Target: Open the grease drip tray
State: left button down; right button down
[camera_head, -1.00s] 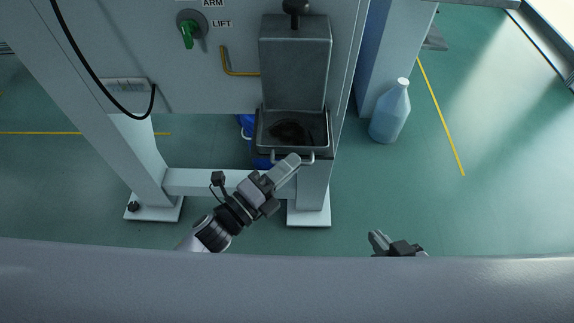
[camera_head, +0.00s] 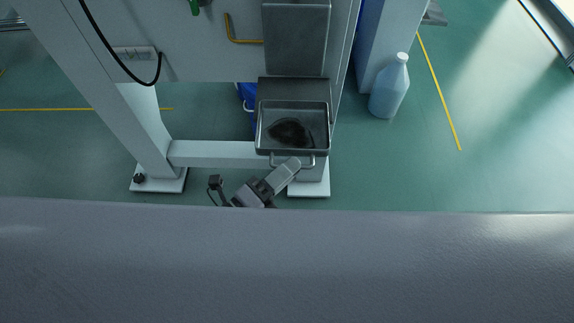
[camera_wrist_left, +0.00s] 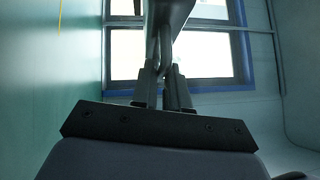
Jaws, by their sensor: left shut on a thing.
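The grease drip tray (camera_head: 318,116) is a grey metal pan with a dark patch of grease inside. It sticks out from below a grey box-shaped housing (camera_head: 296,40) on the panel fixture. A pale bar handle (camera_head: 309,162) is on its front side. My left gripper (camera_head: 290,167) is at this handle in the head view, its fingers covering part of the bar. In the left wrist view my left gripper (camera_wrist_left: 163,88) is shut on the handle (camera_wrist_left: 164,56), which passes between the fingers. My right gripper is not visible now.
The fixture has white legs and a crossbar (camera_head: 215,154) left of the tray. A bluish bottle (camera_head: 389,90) stands on the floor to the right. A blue object (camera_head: 247,95) is partly hidden behind the tray. A black cable (camera_head: 110,48) hangs at the left.

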pick_arm(q)
jog(key=c, duration=1.3)
grip_release()
jog(key=shift+w, duration=0.1)
jog(key=shift+o, duration=0.5)
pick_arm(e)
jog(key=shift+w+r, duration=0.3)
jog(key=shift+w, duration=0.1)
pick_arm(q)
jog(key=shift+a, duration=0.1)
jog(key=v, duration=0.7)
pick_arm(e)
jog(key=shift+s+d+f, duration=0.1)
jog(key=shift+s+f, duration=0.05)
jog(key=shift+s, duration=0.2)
